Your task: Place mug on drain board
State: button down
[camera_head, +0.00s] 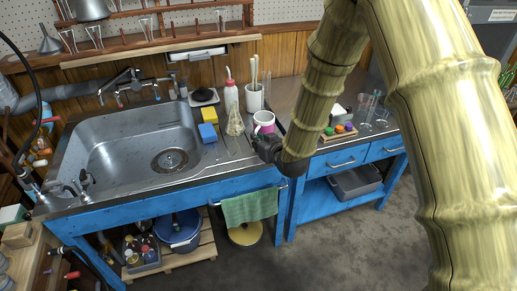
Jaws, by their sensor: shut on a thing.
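The mug (264,121) is white and magenta, with its open rim facing up. My gripper (267,140) is dark and shut on the mug. The gripper and wrist hide the mug's lower part, so I cannot tell whether its base touches anything. The metal drain board (232,151) lies right of the sink basin. The mug and gripper show at the right end of the drain board.
A conical flask (235,122), a wash bottle (231,97), a white holder (254,98), a blue sponge (208,132) and a yellow sponge (209,115) stand near the drain board. The sink basin (130,145) is empty. A green towel (250,206) hangs in front.

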jog(key=shift+f, duration=1.65)
jog(key=shift+s, duration=0.1)
jog(key=c, duration=1.5)
grip_release()
jog(key=shift+f, duration=0.1)
jog(key=v, duration=1.2)
jog(key=shift+s, duration=0.1)
